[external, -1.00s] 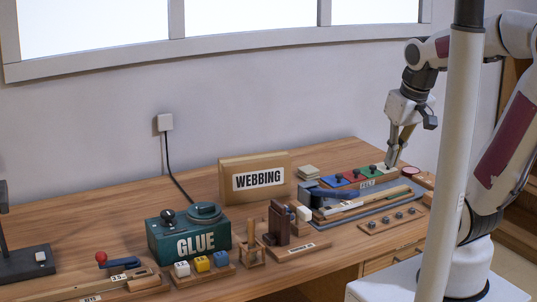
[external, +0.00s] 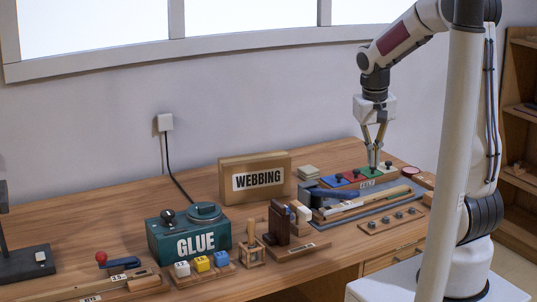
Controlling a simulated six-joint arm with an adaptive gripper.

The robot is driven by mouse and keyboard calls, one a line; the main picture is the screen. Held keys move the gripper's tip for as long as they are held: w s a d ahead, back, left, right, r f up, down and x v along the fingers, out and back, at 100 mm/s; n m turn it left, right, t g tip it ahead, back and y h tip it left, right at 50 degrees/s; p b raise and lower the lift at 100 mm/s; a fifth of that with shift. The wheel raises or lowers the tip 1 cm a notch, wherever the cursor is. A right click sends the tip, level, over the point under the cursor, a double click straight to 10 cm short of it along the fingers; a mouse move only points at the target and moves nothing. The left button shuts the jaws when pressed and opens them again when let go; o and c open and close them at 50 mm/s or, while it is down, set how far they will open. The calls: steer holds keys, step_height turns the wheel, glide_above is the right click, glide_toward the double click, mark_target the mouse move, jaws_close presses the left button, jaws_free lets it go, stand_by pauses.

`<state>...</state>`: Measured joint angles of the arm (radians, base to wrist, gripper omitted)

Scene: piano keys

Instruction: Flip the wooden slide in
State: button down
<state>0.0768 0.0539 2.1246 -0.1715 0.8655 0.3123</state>
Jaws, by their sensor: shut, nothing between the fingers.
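My gripper (external: 373,168) points down at the right end of the bench, its fingertips shut and empty. The tips are at the green block (external: 369,173) in the row of coloured blocks; I cannot tell whether they touch it. A long light wooden strip (external: 378,199) lies on the blue-grey tray in front of that row, apart from my gripper. Another wooden piece (external: 140,283), marked 3.5, lies at the front left. I cannot tell for certain which wooden piece is the slide.
The WEBBING box (external: 240,181) and green GLUE box (external: 188,238) stand to the left. A pale pole partly blocks the right side.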

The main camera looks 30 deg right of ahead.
steer(key=w+d+f+m+h, duration=0.1)
steer(key=w+d+f+m, duration=0.4)
steer(key=w, duration=0.5)
steer(key=m+h, duration=0.1)
steer(key=m, duration=0.2)
glide_above(354, 198)
steer(key=shift+w+d+r+m+t, duration=0.25)
steer(key=shift+w+d+m+t, duration=0.05)
steer(key=shift+m, duration=0.4)
steer(key=shift+f, duration=0.15)
steer(key=x, duration=0.9)
steer(key=shift+d+f, duration=0.15)
steer(key=shift+f, duration=0.2)
steer(key=shift+s+a+f, duration=0.1)
steer(key=shift+s+a, duration=0.25)
steer(key=shift+a, duration=0.5)
steer(key=shift+s+a+f, duration=0.1)
steer(key=shift+s+a, duration=0.15)
steer(key=shift+a, duration=0.2)
steer(key=shift+s+a+f, duration=0.1)
steer(key=shift+s+a, duration=0.15)
steer(key=shift+a, duration=0.25)
